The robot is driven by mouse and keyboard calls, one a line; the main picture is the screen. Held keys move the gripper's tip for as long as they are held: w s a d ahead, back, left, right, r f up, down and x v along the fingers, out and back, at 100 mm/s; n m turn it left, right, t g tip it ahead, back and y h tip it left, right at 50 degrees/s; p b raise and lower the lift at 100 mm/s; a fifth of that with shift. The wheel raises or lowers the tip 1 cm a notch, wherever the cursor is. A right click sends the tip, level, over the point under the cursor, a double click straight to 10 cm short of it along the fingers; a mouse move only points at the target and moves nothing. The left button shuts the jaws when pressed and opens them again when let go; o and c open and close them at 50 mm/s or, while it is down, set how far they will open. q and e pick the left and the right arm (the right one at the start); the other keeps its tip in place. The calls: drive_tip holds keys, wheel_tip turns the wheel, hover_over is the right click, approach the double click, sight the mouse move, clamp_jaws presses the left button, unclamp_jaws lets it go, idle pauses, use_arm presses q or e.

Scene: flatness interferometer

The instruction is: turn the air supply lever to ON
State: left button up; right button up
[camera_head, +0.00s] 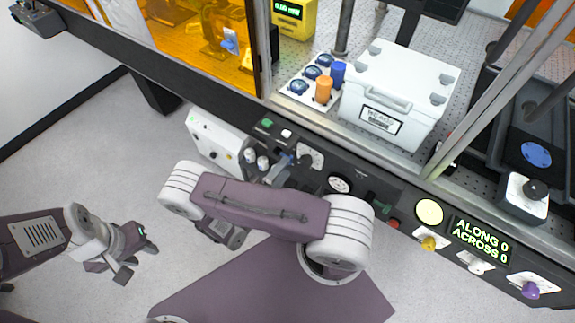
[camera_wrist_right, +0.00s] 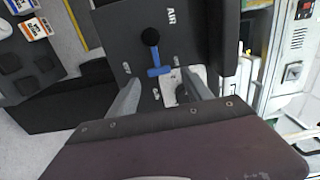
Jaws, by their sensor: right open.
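The air supply lever (camera_wrist_right: 154,56) shows in the right wrist view as a blue handle with a black ball knob, on a dark panel (camera_wrist_right: 189,28) marked AIR. The knob end points to the top of the picture. Small white marks near its base are too small to read. My right gripper (camera_wrist_right: 161,78) is open, its two grey fingers on either side of the lever's blue base, with no clear grip. In the head view my right arm hides most of that gripper and the lever. My left gripper (camera_head: 137,261) hangs open and empty at the lower left.
A dark front rail carries a green-lettered display (camera_head: 481,240) and several coloured knobs. Behind it stand a white lidded box (camera_head: 398,95) and an orange screen (camera_head: 190,35). A metal frame post (camera_head: 480,120) rises at the right.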

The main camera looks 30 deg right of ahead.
drive_tip(key=v, duration=0.6)
drive_tip(key=shift+b, duration=0.3)
